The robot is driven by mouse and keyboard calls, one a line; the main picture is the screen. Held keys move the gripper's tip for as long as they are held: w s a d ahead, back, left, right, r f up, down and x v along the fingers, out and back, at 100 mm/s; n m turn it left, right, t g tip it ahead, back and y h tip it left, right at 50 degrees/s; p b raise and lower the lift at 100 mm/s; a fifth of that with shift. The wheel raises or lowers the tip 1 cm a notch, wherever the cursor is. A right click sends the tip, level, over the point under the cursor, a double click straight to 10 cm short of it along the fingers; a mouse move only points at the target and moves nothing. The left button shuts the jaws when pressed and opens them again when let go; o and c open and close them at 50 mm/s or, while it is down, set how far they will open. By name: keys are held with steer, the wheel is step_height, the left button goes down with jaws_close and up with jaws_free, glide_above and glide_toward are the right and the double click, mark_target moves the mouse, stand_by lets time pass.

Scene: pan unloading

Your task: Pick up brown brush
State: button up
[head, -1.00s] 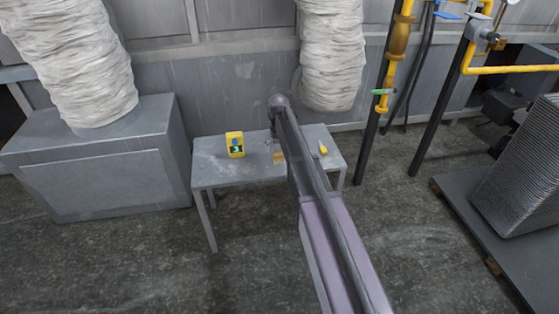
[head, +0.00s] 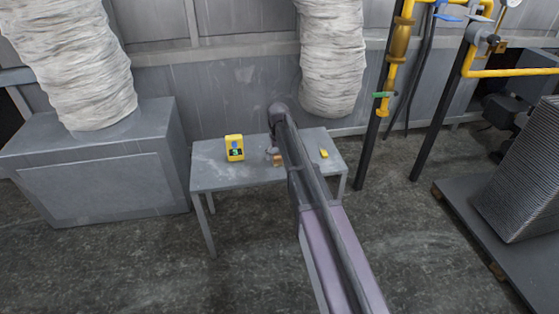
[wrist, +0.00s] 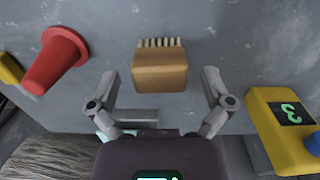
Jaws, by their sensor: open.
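The brown brush (wrist: 160,72) lies on the grey table (wrist: 235,45), its pale bristles toward the top of the wrist view. My gripper (wrist: 161,80) is open and empty. Its two fingers stand apart on either side of the brush, with a gap on each side. In the head view the brush (head: 278,160) shows as a small brown patch beside my arm, which hides most of the gripper.
A red cone-shaped object (wrist: 56,60) lies left of the brush in the wrist view. A yellow device with a dark display (wrist: 283,125) is to the right; it also shows in the head view (head: 234,154). A small yellow object (head: 323,154) is near the table's right side.

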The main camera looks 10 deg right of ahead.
steer(key=c, duration=1.2)
steer(key=shift+o, duration=0.2)
steer(key=shift+r, duration=0.15)
step_height(320, 180, up, 3)
steer(key=p, duration=0.3)
steer(key=shift+f, duration=0.2)
steer(key=s+d+r+p, duration=0.2)
steer(key=s, duration=1.4)
steer(key=shift+d, duration=0.15)
steer(key=o, duration=0.3)
steer(key=shift+c, duration=0.9)
